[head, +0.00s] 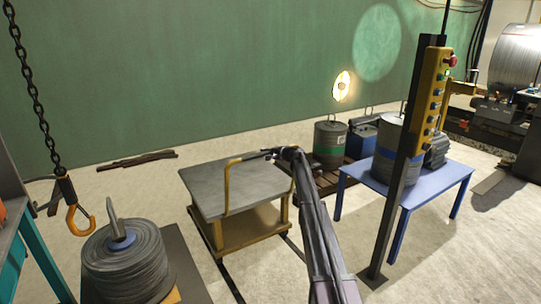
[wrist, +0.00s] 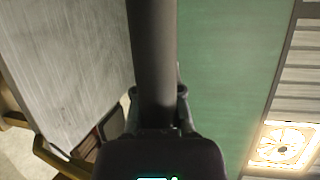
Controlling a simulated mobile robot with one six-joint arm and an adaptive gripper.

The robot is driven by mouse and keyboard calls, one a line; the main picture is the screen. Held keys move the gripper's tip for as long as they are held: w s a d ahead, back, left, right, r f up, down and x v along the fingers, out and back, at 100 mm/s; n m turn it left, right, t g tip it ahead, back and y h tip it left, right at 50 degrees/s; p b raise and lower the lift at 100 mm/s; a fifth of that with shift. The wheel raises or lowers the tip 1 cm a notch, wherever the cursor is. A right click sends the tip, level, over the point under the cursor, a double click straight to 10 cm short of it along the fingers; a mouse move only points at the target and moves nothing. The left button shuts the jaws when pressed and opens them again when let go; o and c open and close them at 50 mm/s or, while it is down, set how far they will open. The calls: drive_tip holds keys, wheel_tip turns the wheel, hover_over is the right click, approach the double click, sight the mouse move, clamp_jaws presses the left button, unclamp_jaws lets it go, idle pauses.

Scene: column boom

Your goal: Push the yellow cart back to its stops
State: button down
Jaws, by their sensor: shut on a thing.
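The yellow cart (head: 250,232) stands left of centre in the head view, with a flat grey top and a yellow lower deck. A yellow handle post (head: 227,190) rises at its near left, and its bar runs across above the top. My gripper (head: 278,153) is at the far right end of that bar, shut on it. In the wrist view, my gripper (wrist: 158,112) closes around a dark handle bar (wrist: 152,50). The grey cart top also fills the left of that view (wrist: 70,70). I cannot make out the stops.
Dark floor rails (head: 231,282) run under the cart. A hook (head: 78,218) on a chain hangs left, above a wire coil (head: 125,265). A control post (head: 408,170) and a blue table (head: 440,182) stand right. Drums (head: 329,143) stand behind the cart.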

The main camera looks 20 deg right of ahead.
drive_tip(key=shift+s+a+r, duration=0.1)
drive_tip(key=shift+a, duration=0.05)
drive_tip(key=c, duration=0.7)
unclamp_jaws()
drive_tip(key=shift+s+r, duration=0.1)
drive_tip(key=shift+r, duration=0.1)
drive_tip(key=shift+o, duration=1.1)
drive_tip(key=shift+s+f, duration=0.1)
drive_tip(key=shift+s, duration=0.1)
